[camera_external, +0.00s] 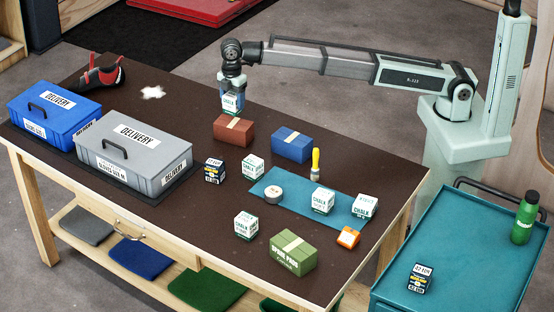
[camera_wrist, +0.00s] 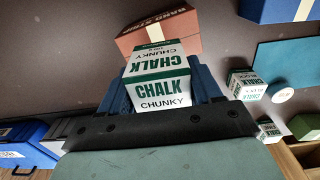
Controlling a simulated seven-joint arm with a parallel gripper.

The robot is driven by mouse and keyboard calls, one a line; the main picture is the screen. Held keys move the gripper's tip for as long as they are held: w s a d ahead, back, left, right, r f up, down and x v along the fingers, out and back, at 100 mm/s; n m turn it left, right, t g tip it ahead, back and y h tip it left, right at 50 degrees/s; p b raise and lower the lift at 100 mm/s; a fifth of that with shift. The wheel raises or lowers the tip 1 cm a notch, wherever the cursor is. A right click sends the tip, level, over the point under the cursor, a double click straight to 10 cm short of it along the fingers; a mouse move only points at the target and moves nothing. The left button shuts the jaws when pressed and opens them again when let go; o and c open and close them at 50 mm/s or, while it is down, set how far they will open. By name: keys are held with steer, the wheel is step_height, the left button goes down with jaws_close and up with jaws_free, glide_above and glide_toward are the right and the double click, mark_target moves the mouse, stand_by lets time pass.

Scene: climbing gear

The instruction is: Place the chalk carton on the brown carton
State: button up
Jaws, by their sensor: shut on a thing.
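My gripper (camera_external: 234,108) is shut on a white and green chalk carton (camera_external: 231,101), with dark blue fingers at its sides. In the wrist view the held chalk carton (camera_wrist: 160,84) reads "CHALK CHUNKY". The brown carton (camera_external: 233,131), reddish with a pale tape strip, lies on the table just below the gripper in the external view. In the wrist view the brown carton (camera_wrist: 140,38) shows beyond the held carton, which hides part of it. I cannot tell exactly how large the gap between them is.
Several other chalk cartons stand on or near a teal mat (camera_external: 296,203). Grey (camera_external: 134,158) and blue (camera_external: 53,112) delivery boxes fill the left.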

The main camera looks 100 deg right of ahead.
mark_target(233, 110)
steer(key=shift+f, duration=2.25)
steer(key=shift+f, duration=0.1)
steer(key=o, duration=1.1)
step_height(233, 110, up, 12)
steer(key=shift+r, duration=0.15)
